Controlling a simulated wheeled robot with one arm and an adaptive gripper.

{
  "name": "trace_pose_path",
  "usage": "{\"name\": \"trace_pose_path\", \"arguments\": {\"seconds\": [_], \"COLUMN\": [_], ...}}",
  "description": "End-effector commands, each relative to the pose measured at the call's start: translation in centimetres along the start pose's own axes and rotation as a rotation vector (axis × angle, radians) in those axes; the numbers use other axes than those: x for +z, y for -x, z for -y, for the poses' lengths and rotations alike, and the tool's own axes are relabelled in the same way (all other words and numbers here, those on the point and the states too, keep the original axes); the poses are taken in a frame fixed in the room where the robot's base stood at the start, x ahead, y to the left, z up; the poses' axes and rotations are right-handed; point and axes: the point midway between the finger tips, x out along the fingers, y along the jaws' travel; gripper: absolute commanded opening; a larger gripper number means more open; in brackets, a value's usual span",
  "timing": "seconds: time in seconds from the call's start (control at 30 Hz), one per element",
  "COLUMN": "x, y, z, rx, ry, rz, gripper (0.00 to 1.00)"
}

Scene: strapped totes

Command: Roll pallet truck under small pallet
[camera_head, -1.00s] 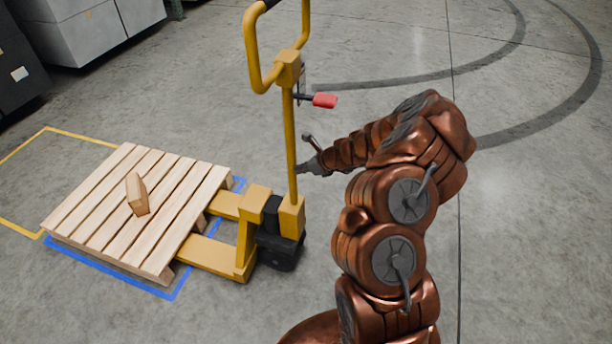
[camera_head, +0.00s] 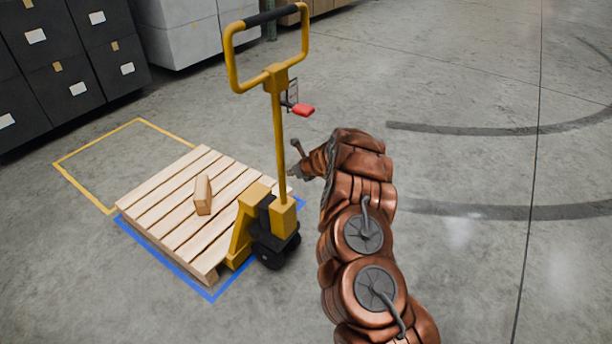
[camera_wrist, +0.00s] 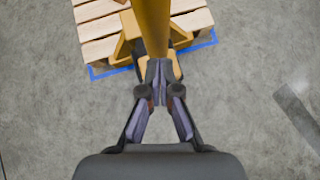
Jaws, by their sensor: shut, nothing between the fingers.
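The yellow pallet truck (camera_head: 242,229) stands with its forks almost wholly hidden under the small wooden pallet (camera_head: 178,234). Its upright handle (camera_head: 279,145) ends in a loop with a black grip. A small wooden block (camera_head: 203,196) lies on the pallet. My gripper (camera_head: 293,172) is shut beside the lower handle post, on its right. In the wrist view my gripper (camera_wrist: 161,84) has its fingertips together at the yellow post (camera_wrist: 152,25), with the pallet (camera_wrist: 100,22) beyond. Whether the fingertips touch the post is unclear.
Blue tape (camera_head: 165,260) edges the pallet, and an empty yellow-taped area (camera_head: 85,160) lies behind it. Dark stacked totes (camera_head: 70,75) and pale boxes (camera_head: 180,30) stand at the back left. A red lever (camera_head: 303,110) sticks out from the handle. The floor on the right is clear.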

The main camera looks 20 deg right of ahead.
Motion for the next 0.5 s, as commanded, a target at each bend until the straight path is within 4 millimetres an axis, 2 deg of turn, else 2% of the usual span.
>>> {"name": "trace_pose_path", "arguments": {"seconds": [0.2,0.5], "x": [0.9,1.1], "y": [-1.1,-1.2], "z": [-1.3,-1.7], "rx": [0.008,0.011], "ry": [0.008,0.011], "rz": [0.0,0.0], "gripper": [0.0,0.0]}}
